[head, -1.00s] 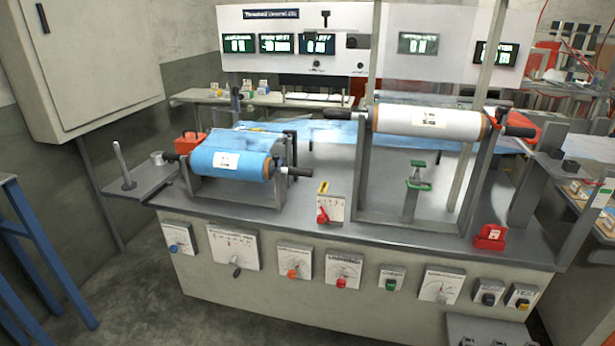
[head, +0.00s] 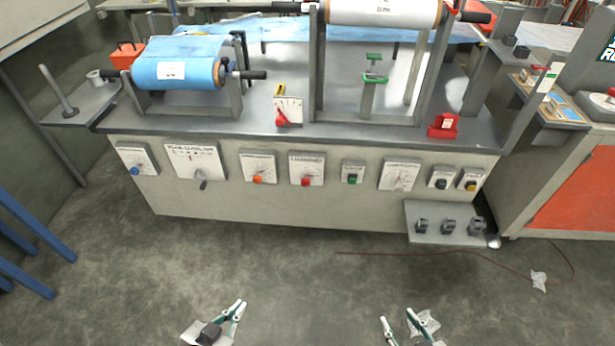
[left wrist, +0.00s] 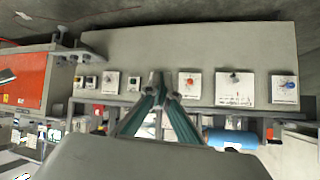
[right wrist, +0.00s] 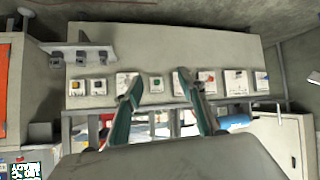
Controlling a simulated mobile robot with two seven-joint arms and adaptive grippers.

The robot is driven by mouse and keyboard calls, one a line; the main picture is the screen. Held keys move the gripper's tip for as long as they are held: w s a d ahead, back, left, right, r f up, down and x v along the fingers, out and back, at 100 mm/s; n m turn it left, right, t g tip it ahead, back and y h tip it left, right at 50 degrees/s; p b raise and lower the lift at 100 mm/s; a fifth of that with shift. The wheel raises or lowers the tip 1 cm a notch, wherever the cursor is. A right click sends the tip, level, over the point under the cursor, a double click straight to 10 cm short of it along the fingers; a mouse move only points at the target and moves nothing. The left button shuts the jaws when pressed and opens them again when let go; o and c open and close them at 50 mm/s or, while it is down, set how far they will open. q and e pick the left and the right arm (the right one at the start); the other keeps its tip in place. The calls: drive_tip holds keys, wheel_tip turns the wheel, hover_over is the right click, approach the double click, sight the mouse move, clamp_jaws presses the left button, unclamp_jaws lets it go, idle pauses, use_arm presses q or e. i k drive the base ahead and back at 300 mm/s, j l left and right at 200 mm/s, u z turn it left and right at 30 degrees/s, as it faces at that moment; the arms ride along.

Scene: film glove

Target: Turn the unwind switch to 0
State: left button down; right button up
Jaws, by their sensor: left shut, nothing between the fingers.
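A row of labelled control plates runs along the grey front of the bench; the print is too small to tell which is the unwind switch. From the left come a blue knob (head: 134,171), a wide plate (head: 195,158) with a grey handle (head: 203,185), an orange knob (head: 258,180), a red knob (head: 305,182), a green switch (head: 352,179), a dial plate (head: 399,175), a black switch (head: 441,183) and a yellow switch (head: 471,185). My left gripper (head: 240,305) is shut and empty, low before the bench. My right gripper (head: 397,316) is open and empty, also apart from it.
A blue film roll (head: 180,72) and a white roll (head: 385,10) sit on the bench. A scale plate with a red lever (head: 288,110) stands at its top edge. A low shelf (head: 450,225) juts out at right.

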sight(306, 182)
drive_tip(key=i+l+u, duration=0.2)
drive_tip(key=l, duration=0.5)
drive_tip(key=i+l+u, duration=0.25)
drive_tip(key=l, duration=0.5)
drive_tip(key=l+u, duration=0.2)
drive_tip(key=l, duration=0.5)
